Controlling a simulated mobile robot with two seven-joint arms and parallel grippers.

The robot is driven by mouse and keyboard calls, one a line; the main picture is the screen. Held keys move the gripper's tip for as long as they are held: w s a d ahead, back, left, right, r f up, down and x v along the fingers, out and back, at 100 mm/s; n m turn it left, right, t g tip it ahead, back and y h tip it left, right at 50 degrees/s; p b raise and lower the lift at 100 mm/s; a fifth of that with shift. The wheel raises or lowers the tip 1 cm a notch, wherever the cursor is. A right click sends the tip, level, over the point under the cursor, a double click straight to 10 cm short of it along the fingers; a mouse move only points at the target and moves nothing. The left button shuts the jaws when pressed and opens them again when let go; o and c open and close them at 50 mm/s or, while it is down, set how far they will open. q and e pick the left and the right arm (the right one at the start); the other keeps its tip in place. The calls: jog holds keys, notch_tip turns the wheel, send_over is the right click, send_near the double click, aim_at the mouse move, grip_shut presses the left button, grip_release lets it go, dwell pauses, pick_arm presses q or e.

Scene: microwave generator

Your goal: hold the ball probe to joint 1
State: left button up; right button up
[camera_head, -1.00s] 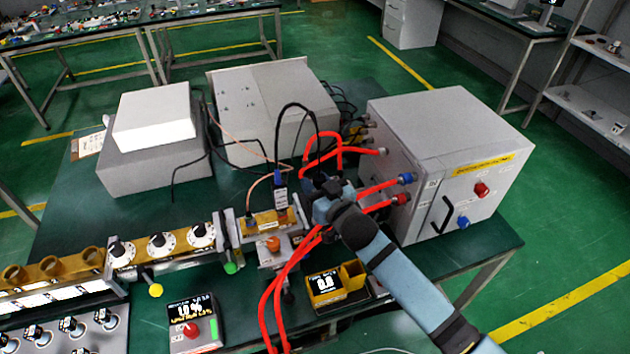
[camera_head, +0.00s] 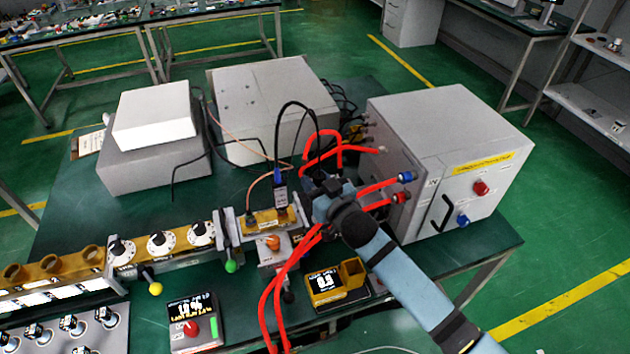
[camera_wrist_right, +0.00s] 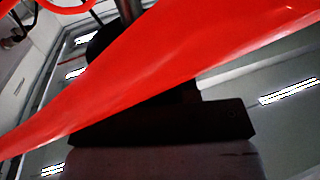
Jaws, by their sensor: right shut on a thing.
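My right gripper (camera_head: 316,190) is at the right end of the brass and silver waveguide line (camera_head: 262,222), among the red hoses. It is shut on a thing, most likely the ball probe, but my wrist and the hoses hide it. In the right wrist view a dark part (camera_wrist_right: 165,125) shows behind a red hose, too unclear to name. I cannot tell which flange is joint 1, nor whether the probe touches it. The yellow meter (camera_head: 326,283) with a lit display stands in front, its yellow holder (camera_head: 352,270) beside it. My left gripper is not in view.
Red hoses (camera_head: 282,278) hang in front of the line and cross close to my right wrist camera. A grey cabinet (camera_head: 440,150) stands right of my gripper. A control box (camera_head: 194,322) with a red knob stands at the front. Grey boxes (camera_head: 262,105) stand behind.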

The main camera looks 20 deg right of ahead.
notch_tip(320, 180, up, 4)
jog(key=p, duration=0.3)
jog(key=shift+r, duration=0.1)
jog(key=shift+r+p, duration=0.35)
jog(key=shift+r, duration=1.65)
jog(key=shift+f, duration=0.1)
